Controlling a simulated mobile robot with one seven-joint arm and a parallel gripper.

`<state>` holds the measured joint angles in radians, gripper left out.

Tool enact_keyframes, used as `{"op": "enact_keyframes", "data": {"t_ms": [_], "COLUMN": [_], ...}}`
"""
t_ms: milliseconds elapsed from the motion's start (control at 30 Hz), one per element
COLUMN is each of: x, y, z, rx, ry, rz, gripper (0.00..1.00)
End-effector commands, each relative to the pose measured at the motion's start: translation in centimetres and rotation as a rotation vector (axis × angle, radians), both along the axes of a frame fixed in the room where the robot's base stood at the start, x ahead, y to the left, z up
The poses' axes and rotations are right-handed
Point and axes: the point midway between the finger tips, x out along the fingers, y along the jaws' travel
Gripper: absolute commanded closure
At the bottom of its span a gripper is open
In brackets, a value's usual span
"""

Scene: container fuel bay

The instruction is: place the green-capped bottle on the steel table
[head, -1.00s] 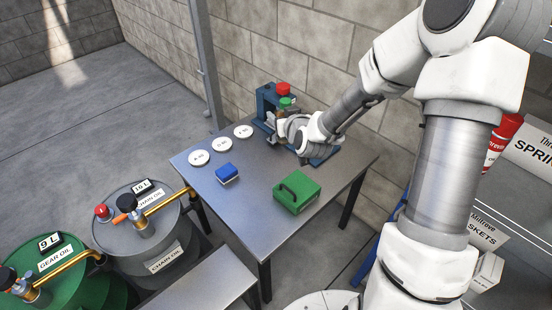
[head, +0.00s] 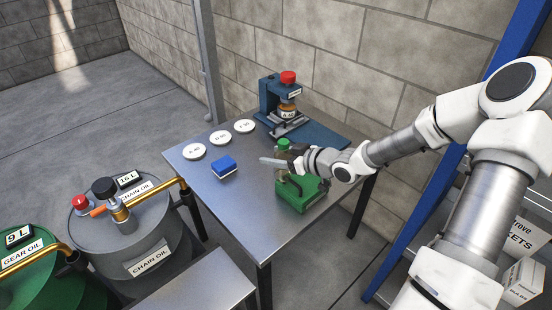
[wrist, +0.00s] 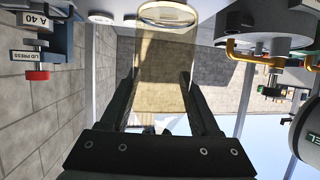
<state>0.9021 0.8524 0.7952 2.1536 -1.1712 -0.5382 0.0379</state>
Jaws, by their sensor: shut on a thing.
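The green-capped bottle (head: 283,144) is in my gripper (head: 284,163), its green cap up and its body partly hidden by the fingers. In the wrist view the clear, yellowish bottle (wrist: 165,70) stands between the two dark fingers. My gripper is shut on it and holds it over the steel table (head: 225,208), in front of the lid press. In the head view it overlaps the back of the green box; the gap below the bottle cannot be judged.
The blue lid press (head: 268,100) with a red knob stands at the table's back, a small labelled amber thing in it. Three white discs (head: 221,137), a blue block (head: 224,166) and a green handled box (head: 300,195) are on the table. Its front left is clear. Oil drums (head: 135,240) stand left.

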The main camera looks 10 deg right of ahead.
Motion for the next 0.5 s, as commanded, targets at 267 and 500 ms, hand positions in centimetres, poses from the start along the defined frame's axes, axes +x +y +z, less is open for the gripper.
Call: {"op": "enact_keyframes", "data": {"t_ms": [267, 500], "x": [2.2, 5.0], "y": [3.9, 8.2], "z": [-3.4, -6.3], "rx": [0.001, -0.001], "ry": [-0.002, -0.002], "rz": [0.013, 0.011], "gripper": [1.0, 1.0]}}
